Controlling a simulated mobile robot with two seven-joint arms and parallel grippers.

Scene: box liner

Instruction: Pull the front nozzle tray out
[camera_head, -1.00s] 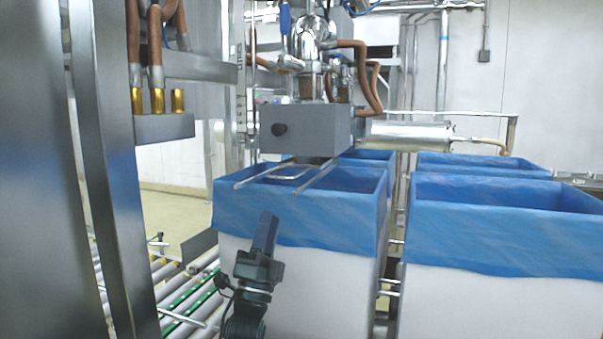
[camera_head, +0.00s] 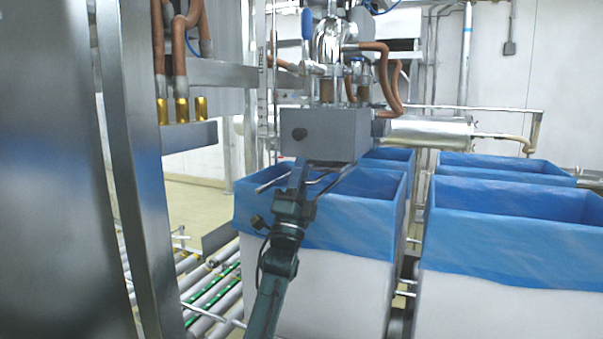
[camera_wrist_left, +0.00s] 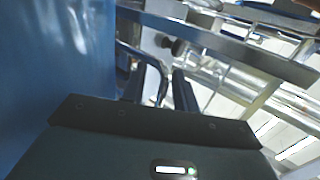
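The front nozzle tray shows as a thin metal rail frame (camera_head: 337,182) jutting out under the grey nozzle block (camera_head: 325,134), above the front lined box. My left gripper (camera_head: 299,172) reaches up from below at the tray's front end and hides part of it. In the left wrist view the two dark fingers (camera_wrist_left: 158,90) stand apart. A bent metal bar (camera_wrist_left: 152,62), seemingly the tray's handle, runs between them. I see no clear contact. My right gripper is in neither view.
The blue-lined front box (camera_head: 355,225) stands right below my left gripper, with another lined box (camera_head: 505,240) to its right. A steel post (camera_head: 135,170) rises at the left. Conveyor rollers (camera_head: 210,295) lie low at the left.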

